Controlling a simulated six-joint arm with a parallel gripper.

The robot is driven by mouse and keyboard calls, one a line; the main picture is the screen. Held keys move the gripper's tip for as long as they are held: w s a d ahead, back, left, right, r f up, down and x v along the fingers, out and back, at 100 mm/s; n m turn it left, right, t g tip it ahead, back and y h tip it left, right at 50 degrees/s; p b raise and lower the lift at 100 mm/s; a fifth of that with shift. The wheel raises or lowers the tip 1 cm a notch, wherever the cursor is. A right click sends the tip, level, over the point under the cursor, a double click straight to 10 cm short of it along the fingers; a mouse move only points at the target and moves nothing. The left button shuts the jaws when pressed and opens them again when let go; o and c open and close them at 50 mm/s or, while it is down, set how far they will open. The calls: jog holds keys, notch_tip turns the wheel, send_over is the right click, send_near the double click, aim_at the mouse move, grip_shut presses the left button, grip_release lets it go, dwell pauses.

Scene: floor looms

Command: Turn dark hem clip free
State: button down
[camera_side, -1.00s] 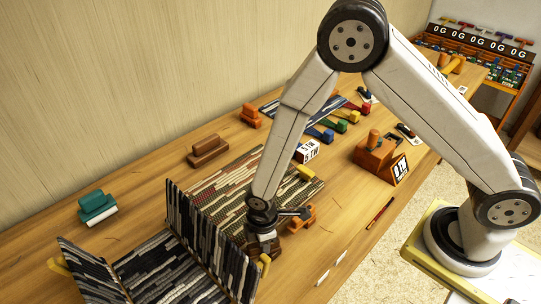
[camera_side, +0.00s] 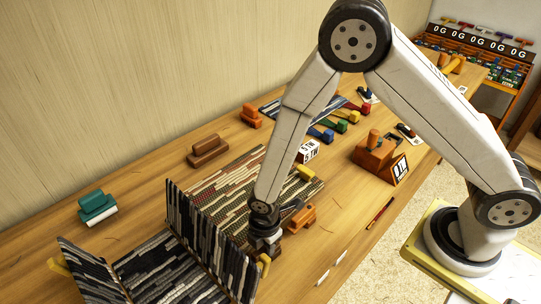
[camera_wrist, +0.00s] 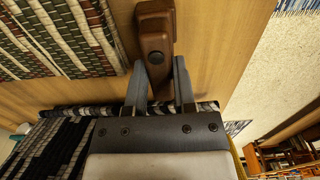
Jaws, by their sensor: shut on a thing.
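My gripper (camera_side: 265,243) is low over the table at the front edge of the patterned woven mat (camera_side: 228,177). In the wrist view its two fingers (camera_wrist: 160,75) are shut on the near end of a dark brown clip (camera_wrist: 155,22). The clip lies lengthwise away from the fingers, with a round dark button on it, beside the mat's edge (camera_wrist: 75,45). In the side view the gripper mostly hides this clip. A folded dark grey and white striped mat (camera_side: 205,240) stands upright just left of the gripper.
An orange clip (camera_side: 302,217) lies close right of my gripper. A yellow clip (camera_side: 305,172) sits on the mat's far corner. A brown clip (camera_side: 207,151) and a teal one (camera_side: 97,207) lie behind. An orange box (camera_side: 375,155) stands to the right. The front right table is mostly clear.

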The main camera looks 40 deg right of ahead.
jog(key=shift+c, duration=2.2)
grip_release()
jog(key=shift+r, duration=0.1)
jog(key=shift+r, duration=3.85)
jog(key=shift+d, duration=0.1)
jog(key=s+d+r+m+t, duration=0.1)
jog(key=s+d+r+m, duration=0.1)
jog(key=d+r+m, duration=0.3)
jog(key=s+d+r+m+t, duration=0.1)
jog(key=d+r+m, duration=0.4)
jog(key=d+m, duration=0.7)
jog(key=shift+s+r+m+t, duration=0.25)
jog(key=shift+s+m+t, duration=0.05)
jog(key=shift+s+m, duration=0.35)
